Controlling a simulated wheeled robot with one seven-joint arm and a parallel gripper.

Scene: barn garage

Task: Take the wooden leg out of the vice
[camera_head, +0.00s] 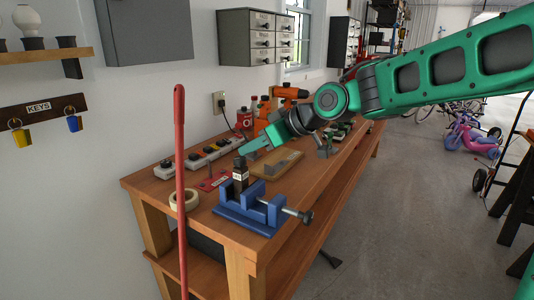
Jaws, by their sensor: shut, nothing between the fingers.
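A blue vice (248,212) stands on the near end of the wooden workbench, its screw handle pointing right. A small upright dark piece with a pale band, which I take for the wooden leg (240,177), stands up at the back left of the vice. Its lower end is hidden by the vice, so I cannot tell how the jaws hold it. My gripper (247,149) comes in from the upper right, above and slightly behind the dark piece. It looks apart from the piece. Its fingers are shut and empty.
A tape roll (185,200) lies left of the vice. A pale wooden board (280,164) lies behind it. Several small tools and an orange drill (290,92) stand farther back. A red pole (180,180) rises in front of the bench.

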